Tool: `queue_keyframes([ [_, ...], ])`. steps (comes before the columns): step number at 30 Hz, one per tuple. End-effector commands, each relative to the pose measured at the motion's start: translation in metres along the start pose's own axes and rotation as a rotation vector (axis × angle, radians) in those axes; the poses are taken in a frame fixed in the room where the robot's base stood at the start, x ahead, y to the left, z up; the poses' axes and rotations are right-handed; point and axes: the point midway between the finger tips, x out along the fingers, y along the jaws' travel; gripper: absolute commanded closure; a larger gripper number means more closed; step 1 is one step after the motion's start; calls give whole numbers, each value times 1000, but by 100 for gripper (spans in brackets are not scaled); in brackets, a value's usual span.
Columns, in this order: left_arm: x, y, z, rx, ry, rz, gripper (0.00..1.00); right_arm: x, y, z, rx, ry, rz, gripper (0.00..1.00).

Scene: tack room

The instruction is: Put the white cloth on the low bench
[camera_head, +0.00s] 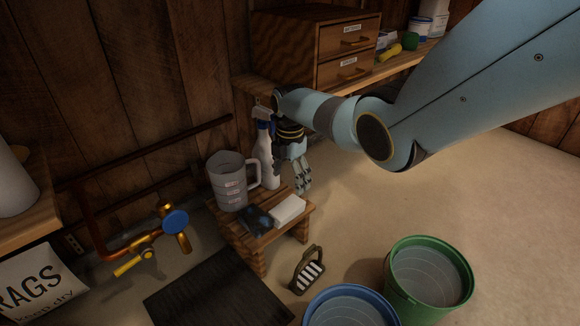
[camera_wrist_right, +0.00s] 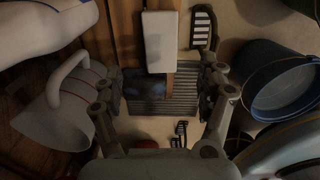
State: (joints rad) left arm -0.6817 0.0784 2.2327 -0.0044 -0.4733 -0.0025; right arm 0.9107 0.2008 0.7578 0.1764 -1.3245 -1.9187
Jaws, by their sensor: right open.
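A white folded cloth (camera_head: 288,211), shaped like a flat block, lies on the right side of the low wooden bench (camera_head: 250,240). It also shows at the top middle of the right wrist view (camera_wrist_right: 160,42). My right gripper (camera_head: 303,182) points down just above and behind the white cloth. In the wrist view its fingers are spread apart with nothing held between them (camera_wrist_right: 163,95). The bench is mostly hidden in that view. My left gripper is in neither view.
A grey measuring jug (camera_head: 228,182), a white spray bottle (camera_head: 264,160) and a dark blue cloth (camera_head: 257,219) share the bench. The floor at right is clear.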

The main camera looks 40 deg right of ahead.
Motion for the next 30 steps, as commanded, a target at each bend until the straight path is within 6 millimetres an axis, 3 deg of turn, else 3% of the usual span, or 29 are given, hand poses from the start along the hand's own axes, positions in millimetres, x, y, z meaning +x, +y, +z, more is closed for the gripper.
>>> queue_keyframes([
  [3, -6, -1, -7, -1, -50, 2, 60, -11, 0, 0, 0, -1, 2, 25],
  [11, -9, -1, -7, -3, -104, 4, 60, -15, 0, 0, 0, 0, 0, 25],
  [17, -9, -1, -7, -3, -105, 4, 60, 6, -19, -8, 74, -18, 20, 25],
  [20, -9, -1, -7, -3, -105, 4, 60, 30, -47, -21, 201, -41, 64, 25],
  [24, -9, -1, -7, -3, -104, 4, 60, 56, -101, -49, 444, -48, 169, 25],
  [27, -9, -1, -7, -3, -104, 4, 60, 61, -144, -72, 626, -24, 245, 25],
  [30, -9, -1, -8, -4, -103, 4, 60, 54, -186, -96, 812, 22, 321, 25],
])
